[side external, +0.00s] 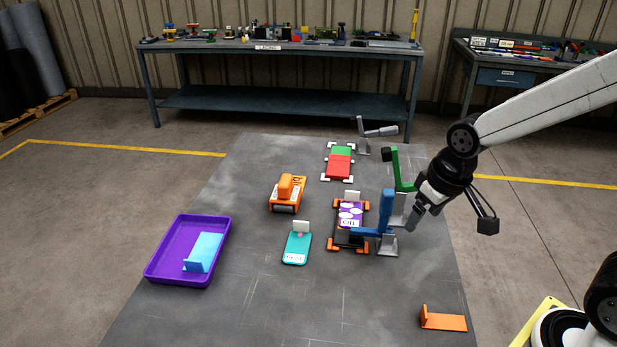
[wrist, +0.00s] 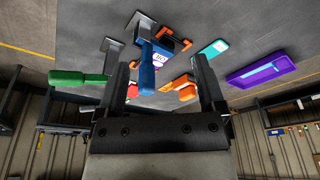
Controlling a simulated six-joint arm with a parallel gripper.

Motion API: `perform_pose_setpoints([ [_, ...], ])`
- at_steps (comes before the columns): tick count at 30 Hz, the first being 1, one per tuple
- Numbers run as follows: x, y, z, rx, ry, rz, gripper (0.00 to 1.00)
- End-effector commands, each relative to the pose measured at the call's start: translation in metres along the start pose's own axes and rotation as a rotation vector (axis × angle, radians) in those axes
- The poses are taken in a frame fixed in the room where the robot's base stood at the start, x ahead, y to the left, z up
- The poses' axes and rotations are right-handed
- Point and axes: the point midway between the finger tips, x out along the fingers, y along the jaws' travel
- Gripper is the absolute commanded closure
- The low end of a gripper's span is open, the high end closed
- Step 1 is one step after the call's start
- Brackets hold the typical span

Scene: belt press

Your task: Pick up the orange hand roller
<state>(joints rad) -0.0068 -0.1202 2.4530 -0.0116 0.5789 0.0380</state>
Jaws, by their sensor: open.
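The orange hand roller (side external: 287,190) appears to be the orange piece with a raised block or handle on top, standing on the grey mat (side external: 240,310) near its middle. Its roller part is too small to make out. In the wrist view an orange piece (wrist: 183,87) that looks like it lies beyond the fingertips, near the right finger. My gripper (side external: 412,222) is open and empty. It is in the air at the mat's right side, near the blue and green clamps, well to the right of the roller. In the wrist view its two fingers (wrist: 160,65) stand apart.
A red-and-green block (side external: 339,160), a teal plate (side external: 297,250), a purple tray (side external: 155,272) and an orange bracket (side external: 447,321) lie around. The front mat is mostly clear.

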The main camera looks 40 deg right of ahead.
Motion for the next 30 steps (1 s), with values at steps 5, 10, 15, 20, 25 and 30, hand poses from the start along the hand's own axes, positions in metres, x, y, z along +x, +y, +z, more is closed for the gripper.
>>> perform_pose_setpoints([
  [5,-0.001,-0.002,-0.020,0.021,0.001,0.006,0.12],
  [10,-0.002,-0.004,-0.044,0.050,-0.001,0.015,0.12],
  [15,-0.001,-0.008,-0.081,0.096,0.000,0.029,0.12],
  [20,0.002,-0.013,-0.124,0.155,0.004,0.049,0.12],
  [25,0.007,-0.021,-0.166,0.219,0.009,0.072,0.12],
  [30,0.015,-0.028,-0.205,0.288,0.020,0.097,0.12],
])
